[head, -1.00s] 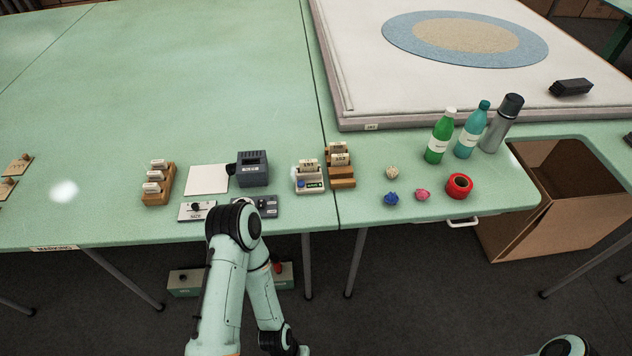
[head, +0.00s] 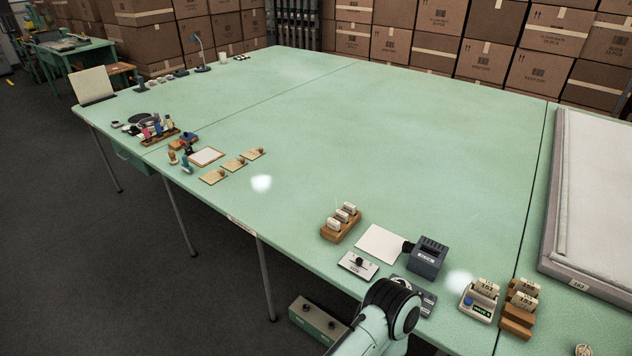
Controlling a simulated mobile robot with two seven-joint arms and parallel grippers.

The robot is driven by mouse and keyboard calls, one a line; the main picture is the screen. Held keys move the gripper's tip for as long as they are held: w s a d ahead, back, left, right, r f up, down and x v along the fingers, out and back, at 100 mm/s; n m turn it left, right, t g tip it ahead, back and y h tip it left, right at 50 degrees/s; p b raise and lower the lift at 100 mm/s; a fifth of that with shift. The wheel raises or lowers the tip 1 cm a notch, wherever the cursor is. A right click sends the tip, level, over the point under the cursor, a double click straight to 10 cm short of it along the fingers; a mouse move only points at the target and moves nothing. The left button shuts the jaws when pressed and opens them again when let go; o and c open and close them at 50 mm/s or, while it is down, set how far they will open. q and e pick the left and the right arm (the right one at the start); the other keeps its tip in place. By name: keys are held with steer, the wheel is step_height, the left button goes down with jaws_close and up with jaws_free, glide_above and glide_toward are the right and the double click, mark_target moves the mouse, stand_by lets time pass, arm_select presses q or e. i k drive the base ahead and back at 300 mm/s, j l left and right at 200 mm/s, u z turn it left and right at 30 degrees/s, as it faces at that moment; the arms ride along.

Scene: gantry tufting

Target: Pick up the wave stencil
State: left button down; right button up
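Three thin tan plates with small knobs lie in a diagonal row on the green table: a near plate (head: 213,177), a middle plate (head: 234,164) and a far plate (head: 253,154). They look like stencils, but their patterns are too small to tell which is the wave stencil. All lie flat and apart from any arm. One of my arms shows only as a bent link at the bottom, right of centre. Neither gripper is in view.
A white-topped board (head: 207,156) and a rack of coloured bottles (head: 160,131) stand left of the plates. A wooden card holder (head: 341,223), a white sheet (head: 381,244) and a dark grey box (head: 428,258) stand nearer. The middle of the green table (head: 390,140) is clear.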

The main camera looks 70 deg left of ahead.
mark_target(253, 153)
steer(key=j+u, duration=0.1)
steer(key=u, duration=0.35)
steer(key=j+u, duration=0.15)
steer(key=u, duration=0.3)
steer(key=j+u, duration=0.25)
steer(key=i+j+u, duration=0.15)
steer(key=j+u, duration=0.15)
steer(key=i+j+u, duration=0.35)
steer(key=j, duration=0.3)
steer(key=i+j+u, duration=0.1)
steer(key=j, duration=0.25)
steer(key=i+j+u, duration=0.15)
steer(key=i+j, duration=0.6)
steer(key=j, duration=0.25)
steer(key=i+j, duration=0.25)
steer(key=j, duration=0.1)
